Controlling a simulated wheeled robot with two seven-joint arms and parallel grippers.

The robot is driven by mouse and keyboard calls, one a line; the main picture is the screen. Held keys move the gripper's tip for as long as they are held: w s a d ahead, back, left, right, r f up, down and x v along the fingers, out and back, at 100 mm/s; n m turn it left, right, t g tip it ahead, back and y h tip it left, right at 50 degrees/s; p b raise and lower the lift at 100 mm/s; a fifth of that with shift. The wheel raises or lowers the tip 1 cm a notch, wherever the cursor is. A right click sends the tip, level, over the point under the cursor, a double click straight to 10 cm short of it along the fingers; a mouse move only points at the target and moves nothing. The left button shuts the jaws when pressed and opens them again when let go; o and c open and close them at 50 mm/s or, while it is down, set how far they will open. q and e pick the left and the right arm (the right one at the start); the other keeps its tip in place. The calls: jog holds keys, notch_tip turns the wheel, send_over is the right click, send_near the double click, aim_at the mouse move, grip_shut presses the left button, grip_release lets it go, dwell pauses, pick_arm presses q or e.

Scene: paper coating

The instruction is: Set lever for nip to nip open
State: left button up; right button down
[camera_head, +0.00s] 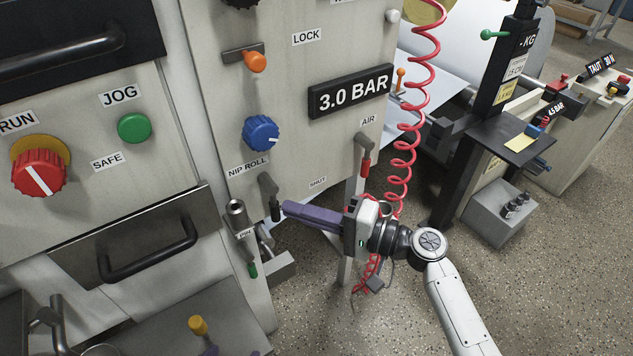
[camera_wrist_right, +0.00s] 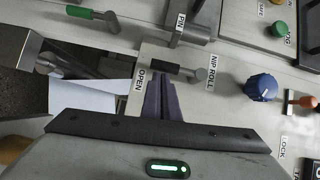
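The nip lever (camera_head: 268,187), below the NIP ROLL label (camera_head: 248,166), has a grey pivot and a dark handle pointing down. In the right wrist view the lever (camera_wrist_right: 180,70) has its handle towards the OPEN label (camera_wrist_right: 140,81). The SHUT label (camera_head: 318,182) is to the lever's right. My right gripper (camera_head: 285,208) reaches in from the right with its purple fingers together. Its fingertips (camera_wrist_right: 160,80) are right beside the handle; I cannot tell if they touch. A purple bit (camera_head: 210,351) at the bottom edge may be my left gripper.
A blue knob (camera_head: 261,133) and the 3.0 BAR display (camera_head: 350,91) are above. The red-tipped air lever (camera_head: 365,160) and a red coiled hose (camera_head: 402,150) stand close to the right gripper. The pin holder (camera_head: 237,215) is just left of the lever.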

pick_arm(q)
jog(key=shift+s+f, duration=0.1)
jog(key=shift+s, duration=0.05)
pick_arm(e)
jog(key=shift+s+a+f+g, duration=0.25)
jog(key=shift+s+g, duration=0.05)
jog(key=shift+s, duration=0.1)
pick_arm(q)
jog(key=shift+s+f+p, duration=0.15)
jog(key=shift+s+p, duration=0.05)
jog(key=shift+p, duration=0.1)
jog(key=shift+w, duration=0.2)
pick_arm(e)
jog(key=v, duration=1)
jog(key=shift+d, duration=0.35)
pick_arm(q)
jog(key=shift+r, duration=0.2)
pick_arm(e)
jog(key=shift+w+r, duration=0.1)
jog(key=shift+w, duration=0.05)
